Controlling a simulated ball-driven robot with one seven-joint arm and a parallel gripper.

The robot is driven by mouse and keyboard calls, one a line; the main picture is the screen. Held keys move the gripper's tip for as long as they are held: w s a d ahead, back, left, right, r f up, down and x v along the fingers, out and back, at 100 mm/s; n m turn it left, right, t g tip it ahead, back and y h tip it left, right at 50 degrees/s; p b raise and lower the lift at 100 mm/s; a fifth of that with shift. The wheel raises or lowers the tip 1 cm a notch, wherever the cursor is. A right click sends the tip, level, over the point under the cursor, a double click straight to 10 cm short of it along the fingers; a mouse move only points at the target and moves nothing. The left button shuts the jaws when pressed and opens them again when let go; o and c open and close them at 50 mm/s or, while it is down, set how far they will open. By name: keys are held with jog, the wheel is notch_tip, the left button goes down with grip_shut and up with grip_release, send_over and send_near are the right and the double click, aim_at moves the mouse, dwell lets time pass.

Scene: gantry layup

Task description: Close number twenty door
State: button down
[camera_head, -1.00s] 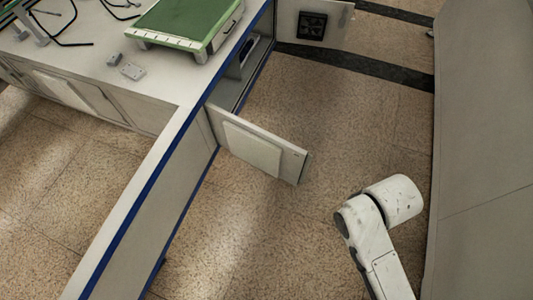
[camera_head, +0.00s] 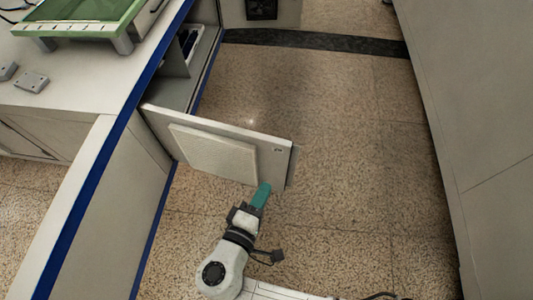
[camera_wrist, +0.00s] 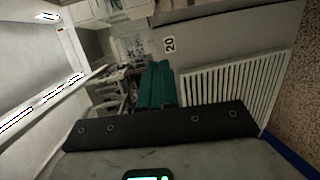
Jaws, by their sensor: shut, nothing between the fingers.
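The open door (camera_head: 272,160) stands out from the cabinet side in the head view, its hinge side at the left and its free edge at the right. It bears a raised pale panel (camera_head: 212,152) and a small mark near the free edge. In the wrist view a grey door face (camera_wrist: 210,50) bears the number 20 label (camera_wrist: 169,44) and a white slatted panel (camera_wrist: 235,85). My gripper (camera_head: 263,190), with teal fingers, is shut and empty by the door's lower free corner. Its fingers (camera_wrist: 158,85) also show in the wrist view. I cannot tell whether they touch the door.
The cabinet with a blue edge (camera_head: 130,110) runs along the left, its compartment (camera_head: 190,75) open behind the door. A green-topped device (camera_head: 85,15) stands on the counter. A tall grey wall (camera_head: 470,130) bounds the right; floor between is clear.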

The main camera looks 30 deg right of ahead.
aim_at(267, 141)
jog(key=w+a+f+n+t+b, duration=0.1)
jog(key=a+t+b, duration=0.1)
jog(key=a, duration=0.2)
jog(key=b+x, duration=0.2)
jog(key=x, duration=1.1)
jog(key=shift+w+a+r, duration=0.1)
jog(key=shift+w+r, duration=0.05)
jog(key=shift+w, duration=0.05)
jog(key=shift+w+d, duration=0.4)
jog(key=shift+d, duration=0.05)
jog(key=shift+r+n+t, duration=0.1)
jog(key=shift+n+t, duration=0.2)
jog(key=shift+t, duration=0.1)
